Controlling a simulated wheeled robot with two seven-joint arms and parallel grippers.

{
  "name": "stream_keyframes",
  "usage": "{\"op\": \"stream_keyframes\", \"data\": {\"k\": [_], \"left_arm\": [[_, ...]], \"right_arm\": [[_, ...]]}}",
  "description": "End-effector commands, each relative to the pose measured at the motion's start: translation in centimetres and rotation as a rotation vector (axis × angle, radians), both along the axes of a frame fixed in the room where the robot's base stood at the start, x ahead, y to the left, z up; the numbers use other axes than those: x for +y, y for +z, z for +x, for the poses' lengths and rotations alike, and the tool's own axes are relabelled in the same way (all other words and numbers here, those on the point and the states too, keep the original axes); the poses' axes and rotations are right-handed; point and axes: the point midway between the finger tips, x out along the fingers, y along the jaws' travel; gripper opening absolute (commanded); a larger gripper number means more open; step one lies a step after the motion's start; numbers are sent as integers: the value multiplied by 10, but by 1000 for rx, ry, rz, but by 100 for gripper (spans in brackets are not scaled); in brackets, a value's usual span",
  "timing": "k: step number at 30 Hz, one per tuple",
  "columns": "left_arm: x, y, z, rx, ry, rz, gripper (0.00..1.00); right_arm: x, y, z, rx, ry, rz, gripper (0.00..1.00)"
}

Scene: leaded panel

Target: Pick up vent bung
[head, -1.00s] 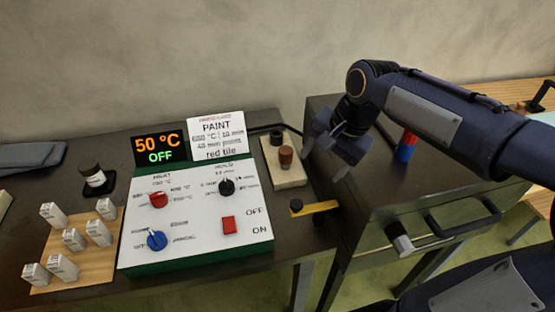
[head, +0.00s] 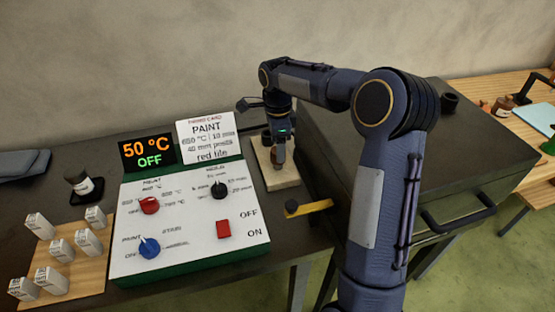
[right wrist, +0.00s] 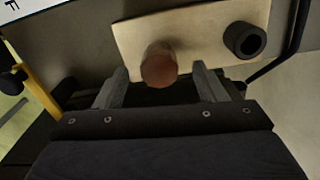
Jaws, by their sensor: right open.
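The vent bung, a brown cylinder (right wrist: 159,66), stands on a pale wooden board (right wrist: 190,25). The board also shows in the head view (head: 285,182), to the right of the control panel. My right gripper (head: 280,158) is over the board, pointing down, and mostly hides the bung there. In the right wrist view my right gripper (right wrist: 161,72) is open, with one finger on each side of the bung's top. I cannot tell whether the fingers touch it. My left gripper is not in view.
A black ring-shaped piece (right wrist: 244,40) stands on the same board, close to one finger. The control panel (head: 190,225) is left of the board. A yellow lever (head: 312,208) lies in front, and a large dark box (head: 455,165) stands to the right.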

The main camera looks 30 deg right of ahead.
Motion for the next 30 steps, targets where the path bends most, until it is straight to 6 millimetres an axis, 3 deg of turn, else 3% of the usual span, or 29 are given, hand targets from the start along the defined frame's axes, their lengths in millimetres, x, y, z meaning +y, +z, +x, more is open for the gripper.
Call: {"op": "stream_keyframes", "data": {"k": [6, 14, 27, 30], "left_arm": [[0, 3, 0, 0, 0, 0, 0], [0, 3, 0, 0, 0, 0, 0], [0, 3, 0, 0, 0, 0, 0], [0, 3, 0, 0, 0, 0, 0]], "right_arm": [[0, -27, -1, 2, -1, 1, 65], [0, -30, -1, 0, 0, 0, 65], [0, -29, -1, -1, 1, 1, 9], [0, -29, -1, -1, 1, 1, 9]]}}
